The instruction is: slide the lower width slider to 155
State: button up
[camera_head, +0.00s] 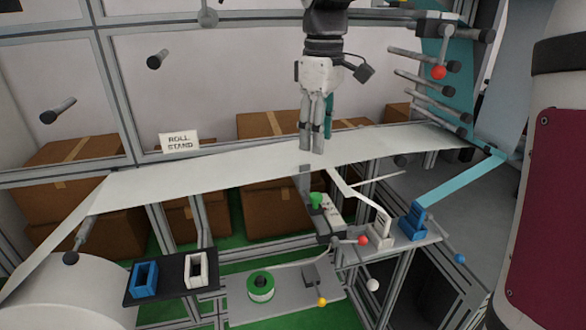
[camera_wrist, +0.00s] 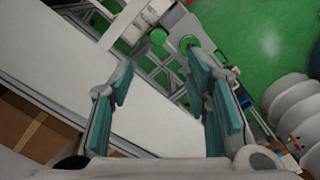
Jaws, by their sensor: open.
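My gripper (camera_head: 312,148) is open and empty, pointing down at the wide white web in the head view. In the wrist view its teal-padded fingers (camera_wrist: 162,85) stand apart with nothing between them. No slider is clearly labelled, and I cannot read a 155 mark or scale. Candidate parts below the web are a green knob (camera_head: 316,200) on a small grey block, a red ball knob (camera_head: 363,240) and a yellow ball knob (camera_head: 321,302). My gripper is above and apart from these. Which part is the lower width slider I cannot tell.
The white web (camera_head: 220,172) crosses under my gripper. A black plate (camera_head: 174,287) holds blue and white frames at lower left. White (camera_head: 381,233) and blue (camera_head: 412,223) holders stand at right. A green-and-white roll (camera_head: 261,287) lies on the lower shelf. Rods project at upper right.

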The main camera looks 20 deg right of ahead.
aim_at(316, 195)
notch_tip(316, 195, down, 14)
jog(key=shift+w+r, duration=0.1)
jog(key=shift+r, duration=0.05)
dwell(0.4)
grip_shut()
